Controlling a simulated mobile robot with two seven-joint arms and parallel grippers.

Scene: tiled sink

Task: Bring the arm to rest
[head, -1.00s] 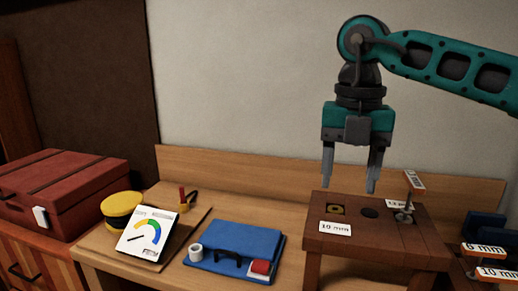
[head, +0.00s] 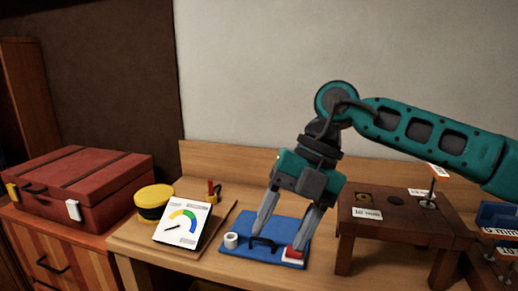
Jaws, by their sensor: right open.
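My right gripper (head: 279,239) comes in from the right on its teal arm. Its two grey fingers are apart and point down over the blue mat (head: 232,252), with nothing visible between them but the mat and the black handle-like piece on it. The fingertips overlap the mat in the picture; I cannot tell whether they touch anything. One fingertip is close to the red and white block (head: 292,256). My left gripper is not in view.
A small wooden stand (head: 400,228) with a "10 mm" label is on the right. A gauge card (head: 183,226), a yellow-topped round object (head: 154,196) and a white roll (head: 231,241) lie left. A red case (head: 85,190) stands far left. Wall space above is clear.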

